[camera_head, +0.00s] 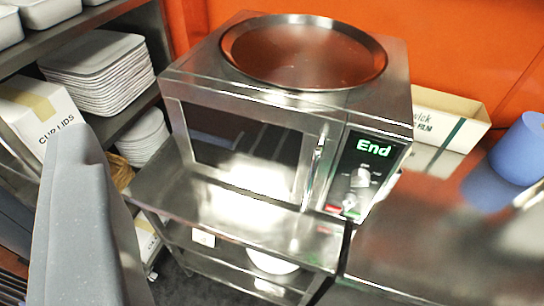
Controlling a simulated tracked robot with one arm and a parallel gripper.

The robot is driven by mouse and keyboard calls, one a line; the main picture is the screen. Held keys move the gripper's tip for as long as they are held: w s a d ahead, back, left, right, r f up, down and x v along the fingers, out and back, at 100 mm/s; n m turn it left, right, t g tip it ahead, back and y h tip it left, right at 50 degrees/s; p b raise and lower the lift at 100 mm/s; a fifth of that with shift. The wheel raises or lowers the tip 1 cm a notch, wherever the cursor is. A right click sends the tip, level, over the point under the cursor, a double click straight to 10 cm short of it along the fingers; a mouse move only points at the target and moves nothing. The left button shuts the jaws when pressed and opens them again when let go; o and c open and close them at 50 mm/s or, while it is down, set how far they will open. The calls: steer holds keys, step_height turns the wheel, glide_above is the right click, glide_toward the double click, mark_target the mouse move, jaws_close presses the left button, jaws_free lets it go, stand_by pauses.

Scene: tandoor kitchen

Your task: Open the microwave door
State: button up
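The steel microwave (185,85) stands on a steel table, its front toward me. Its door (245,150), with a dark window, looks closed. The upright door handle (319,152) is at the door's right edge, beside the black control panel (367,165), which shows green "End". A large grey part of mine (85,235), probably one finger of my gripper, fills the lower left foreground. It is left of the microwave and appears well short of the handle. No second finger is clear, so the opening cannot be told. Nothing is seen held.
A round steel tray (305,82) lies on the microwave. Left shelves hold stacked white trays (98,75) and a "CUP LIDS" box (38,112). A steel counter (410,240), a carton (448,120) and a blue container (520,150) are at right. The table strip before the door looks clear.

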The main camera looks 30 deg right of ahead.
steer(key=w+d+f+m, duration=0.1)
steer(key=w+d+f, duration=0.2)
steer(key=w+f, duration=0.4)
steer(key=m+g+h+b, duration=0.2)
steer(key=m+h+b, duration=0.35)
steer(key=h, duration=0.55)
glide_toward(311, 184)
steer(key=shift+m, duration=0.45)
steer(key=x, duration=0.8)
steer(key=shift+w+d, duration=0.2)
steer(key=shift+w, duration=0.15)
steer(key=shift+w+d, duration=0.35)
steer(key=shift+w, duration=0.15)
steer(key=shift+w+d, duration=0.25)
steer(key=shift+w, duration=0.05)
jaws_close()
